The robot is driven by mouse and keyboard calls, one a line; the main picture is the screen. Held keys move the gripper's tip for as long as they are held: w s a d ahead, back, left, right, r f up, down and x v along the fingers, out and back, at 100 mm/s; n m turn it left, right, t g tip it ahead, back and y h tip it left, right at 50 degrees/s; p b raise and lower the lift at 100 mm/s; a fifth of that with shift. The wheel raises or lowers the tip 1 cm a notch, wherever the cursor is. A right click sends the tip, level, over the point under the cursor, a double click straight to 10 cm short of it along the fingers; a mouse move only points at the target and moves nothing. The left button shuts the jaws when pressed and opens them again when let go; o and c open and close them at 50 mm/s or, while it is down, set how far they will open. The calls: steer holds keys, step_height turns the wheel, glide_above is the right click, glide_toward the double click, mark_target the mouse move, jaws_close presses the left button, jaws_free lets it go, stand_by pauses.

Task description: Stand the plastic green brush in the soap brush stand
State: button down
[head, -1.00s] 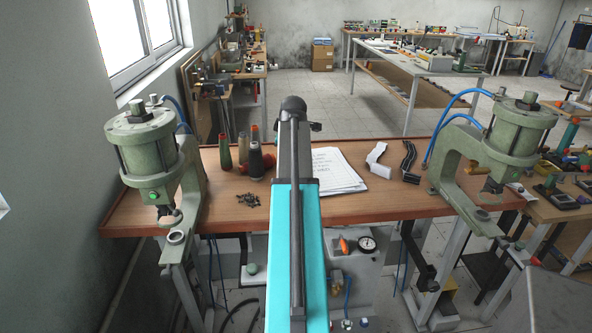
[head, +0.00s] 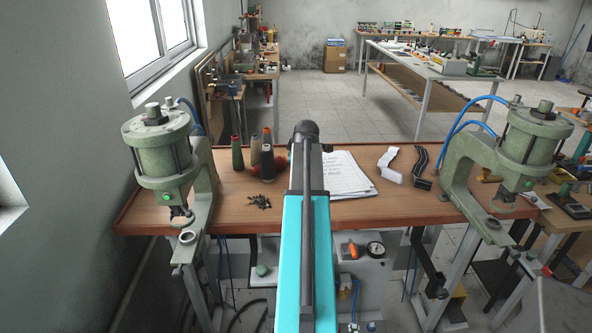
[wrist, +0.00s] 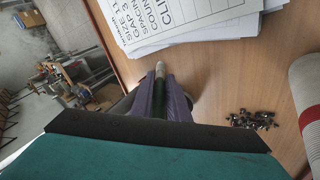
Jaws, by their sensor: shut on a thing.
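My gripper (wrist: 163,98), with purple fingers, is shut on a thin rod in the wrist view. The rod is the handle of what looks like the green brush (wrist: 160,70); a pale tip sticks out past the fingers, and a dark greenish part shows between them. Most of the brush is hidden by the gripper. The brush is above the wooden table (wrist: 225,72) near its edge. In the head view my own arm hides the gripper and brush. I cannot make out the soap brush stand in either view; a pale rounded shape is partly hidden behind the right finger.
Papers (head: 345,172) lie on the table, with small dark metal pieces (head: 259,202) to the left. Several thread cones (head: 237,153) stand behind those pieces. Green presses stand at the left (head: 160,150) and right (head: 525,150) table ends. White and black strips lie right of the papers.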

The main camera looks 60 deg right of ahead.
steer(key=shift+f+p, duration=0.35)
steer(key=shift+f, duration=1.25)
steer(key=shift+f, duration=0.15)
steer(key=c, duration=1.7)
jaws_free()
steer(key=shift+r, duration=0.25)
steer(key=shift+v, duration=0.95)
steer(key=shift+b+v, duration=1.05)
steer(key=shift+v, duration=4)
steer(key=shift+f, duration=0.1)
